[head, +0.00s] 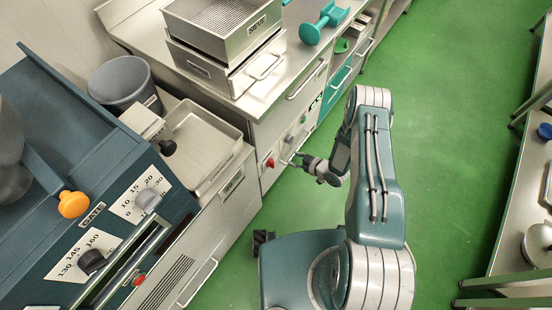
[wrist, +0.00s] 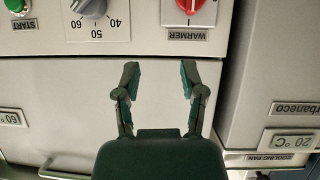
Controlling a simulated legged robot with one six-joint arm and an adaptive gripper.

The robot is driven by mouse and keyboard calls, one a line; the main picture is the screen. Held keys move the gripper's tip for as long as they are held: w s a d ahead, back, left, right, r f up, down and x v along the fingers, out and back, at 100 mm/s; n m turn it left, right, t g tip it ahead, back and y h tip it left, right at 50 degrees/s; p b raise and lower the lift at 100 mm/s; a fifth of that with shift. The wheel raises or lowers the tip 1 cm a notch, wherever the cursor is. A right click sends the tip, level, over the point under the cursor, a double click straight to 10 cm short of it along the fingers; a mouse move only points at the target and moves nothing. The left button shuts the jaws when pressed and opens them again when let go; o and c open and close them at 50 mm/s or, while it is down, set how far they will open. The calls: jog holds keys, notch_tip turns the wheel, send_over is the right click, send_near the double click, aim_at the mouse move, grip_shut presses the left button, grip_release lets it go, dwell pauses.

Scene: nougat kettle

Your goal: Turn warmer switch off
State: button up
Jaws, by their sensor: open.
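The warmer switch is a red knob (wrist: 188,5) on a white plate, cut off by the top edge of the wrist view, above a label reading WARMER (wrist: 187,34). The knob also shows in the head view (head: 270,163), low on the grey cabinet front. My gripper (wrist: 157,78) is open and empty, with both dark fingers pointing toward the panel just below the label in the picture. In the head view, my gripper (head: 290,160) is just right of the red knob. I cannot tell whether a fingertip touches the panel.
A grey dial (wrist: 88,8) marked 40, 50, 60 and a green START button (wrist: 15,5) lie left of the warmer switch. A cooling pan (head: 205,135) stands on a neighbouring unit. The green floor (head: 440,120) is open on the right.

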aim_at(274, 164)
jog(key=s+a+f+y, duration=0.1)
jog(key=s+f+y, duration=0.1)
jog(key=s+f, duration=0.15)
jog(key=shift+h, duration=0.3)
jog(key=x, duration=1)
jog(key=shift+w+a, duration=0.3)
jog(key=shift+c, duration=0.3)
grip_shut()
